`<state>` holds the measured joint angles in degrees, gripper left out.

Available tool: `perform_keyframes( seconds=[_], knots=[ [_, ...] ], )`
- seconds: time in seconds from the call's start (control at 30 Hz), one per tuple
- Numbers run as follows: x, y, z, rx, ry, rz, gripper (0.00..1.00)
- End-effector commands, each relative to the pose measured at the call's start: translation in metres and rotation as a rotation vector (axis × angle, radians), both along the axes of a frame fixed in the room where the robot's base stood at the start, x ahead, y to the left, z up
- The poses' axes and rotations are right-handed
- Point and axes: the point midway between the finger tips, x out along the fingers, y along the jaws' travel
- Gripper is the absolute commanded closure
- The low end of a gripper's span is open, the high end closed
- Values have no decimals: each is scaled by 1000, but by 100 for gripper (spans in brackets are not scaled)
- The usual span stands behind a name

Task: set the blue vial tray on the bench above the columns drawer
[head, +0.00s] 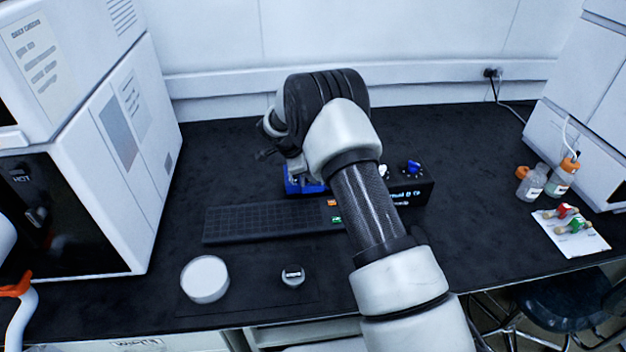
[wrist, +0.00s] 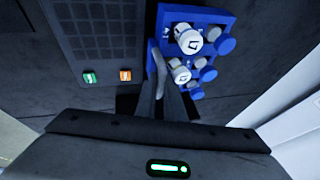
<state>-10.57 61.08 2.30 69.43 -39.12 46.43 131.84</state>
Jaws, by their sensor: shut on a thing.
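The blue vial tray (wrist: 164,22) holds several vials with white and blue caps in the wrist view. In the head view only part of the blue tray (head: 304,186) shows, on or just above the dark bench (head: 140,290), behind my arm. My gripper (wrist: 160,68) is shut on the near left edge of the tray. I cannot tell whether the tray touches the bench. A drawer front with a partly cut-off label (head: 140,344) shows below the bench edge; I cannot read which drawer it is.
A white round dish (head: 205,279) and a small round item (head: 293,276) are near the front edge. Bottles (head: 532,184) stand right; a white instrument (head: 115,180) stands left.

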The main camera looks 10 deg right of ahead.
Motion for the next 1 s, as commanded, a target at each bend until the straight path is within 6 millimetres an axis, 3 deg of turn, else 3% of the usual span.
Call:
perform_keyframes(
  seconds=[0.13, 0.33, 0.37, 0.47, 0.8, 1.0],
  knots=[
    [0, 0, -21, 0, 1, 1, 100],
    [1, 0, -23, 0, -1, 1, 100],
    [0, 0, -25, 0, 2, 1, 90],
    [0, 0, -25, 0, 2, 1, 73],
    [-1, 1, -22, 0, 1, 2, 73],
    [-6, 12, 3, -1, -2, 4, 73]
  ],
)
